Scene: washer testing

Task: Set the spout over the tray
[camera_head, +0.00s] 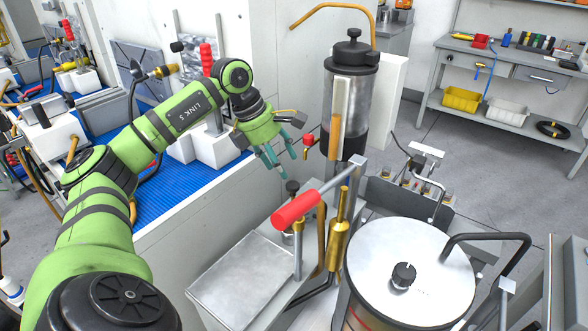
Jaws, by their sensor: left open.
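My left gripper (280,158) is open and empty, with its teal fingers pointing down. It is left of the tall steel cylinder and above and behind the red-handled lever (296,207), apart from both. A flat metal plate with a rim (240,280), which looks like the tray, lies below, in front of the gripper. A thin brass tube (335,8) bends over at the top, behind the cylinder. A dark bent pipe (488,237) reaches over the round drum. I cannot tell which of these tubes is the spout. My right gripper is out of view.
The tall cylinder (350,95) with a black lid and sight gauge stands at centre. The round drum lid (410,270) is at front right. White fixtures and a blue ribbed mat (180,205) lie behind my left arm. A workbench (500,62) stands at back right.

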